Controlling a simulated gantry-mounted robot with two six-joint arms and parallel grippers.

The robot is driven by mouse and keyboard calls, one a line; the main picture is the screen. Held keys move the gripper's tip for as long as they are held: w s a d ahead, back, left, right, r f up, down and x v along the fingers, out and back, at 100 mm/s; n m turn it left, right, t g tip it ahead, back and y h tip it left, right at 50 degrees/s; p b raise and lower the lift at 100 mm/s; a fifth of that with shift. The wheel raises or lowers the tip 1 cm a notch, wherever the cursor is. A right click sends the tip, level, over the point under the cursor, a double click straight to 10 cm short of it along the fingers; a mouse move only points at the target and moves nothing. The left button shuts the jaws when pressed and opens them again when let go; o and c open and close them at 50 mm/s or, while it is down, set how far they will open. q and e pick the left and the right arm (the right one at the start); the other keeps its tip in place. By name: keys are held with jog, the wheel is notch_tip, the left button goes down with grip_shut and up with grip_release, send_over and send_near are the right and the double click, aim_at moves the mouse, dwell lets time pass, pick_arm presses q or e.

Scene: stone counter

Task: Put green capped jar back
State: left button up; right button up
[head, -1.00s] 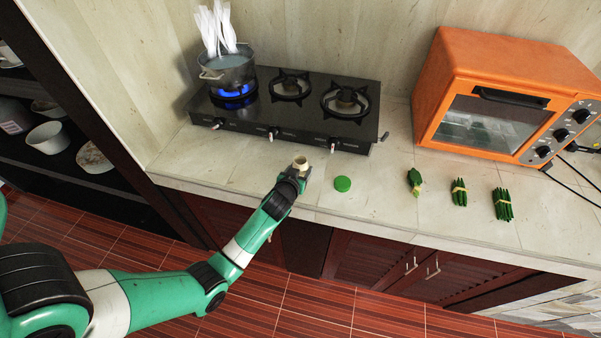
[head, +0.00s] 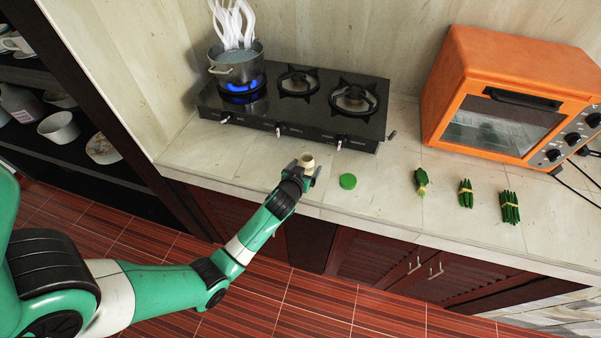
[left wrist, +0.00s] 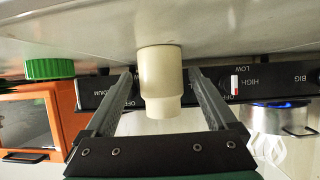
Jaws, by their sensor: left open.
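A small cream jar (head: 308,159) with a narrower neck stands upright on the counter, with no cap on it. It also shows in the left wrist view (left wrist: 160,78), where the picture is upside down. A round green cap (head: 348,181) lies flat on the counter to its right, and shows in the left wrist view (left wrist: 49,68). My left gripper (head: 304,167) is open around the jar. In the left wrist view its fingers (left wrist: 160,92) are on either side of the jar, with a gap on each side. My right gripper is not in view.
A black gas stove (head: 300,108) stands behind, with a steaming pot (head: 236,70) over a lit blue flame. An orange oven (head: 510,95) is at the right. Several green bundles (head: 466,194) lie on the counter. A dark shelf with dishes (head: 60,127) is at the left.

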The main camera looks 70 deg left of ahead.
pick_arm(q)
jog(key=p+v, duration=0.2)
jog(key=v, duration=0.9)
jog(key=shift+f+p, duration=0.1)
jog(key=shift+p, duration=0.25)
jog(key=w+d+r+m+t+h, duration=0.1)
jog(key=w+d+r+t, duration=0.2)
jog(key=w+r, duration=0.5)
jog(key=w+d+r+m+t, duration=0.1)
jog(key=w+d+r+t, duration=0.2)
jog(key=r, duration=0.9)
jog(key=w+d+r+m+t+h, duration=0.1)
jog(key=d+r+t, duration=0.25)
jog(key=r, duration=0.55)
jog(key=w+d+r+m+t+h, duration=0.15)
jog(key=d+r, duration=0.25)
jog(key=r, duration=0.5)
jog(key=s+d+r+m+t+h, duration=0.2)
jog(key=s+d+r, duration=0.1)
jog(key=r, duration=0.4)
jog(key=s+d+r+m+t+h, duration=0.1)
jog(key=s+d+r+t+h, duration=0.2)
jog(key=r, duration=0.4)
jog(key=s+d+r+m+t+h, duration=0.2)
jog(key=s+d+r+h, duration=0.1)
jog(key=r, duration=0.4)
jog(key=shift+s+d+m+t, duration=0.4)
jog(key=shift+s+d, duration=0.4)
jog(key=shift+d, duration=0.3)
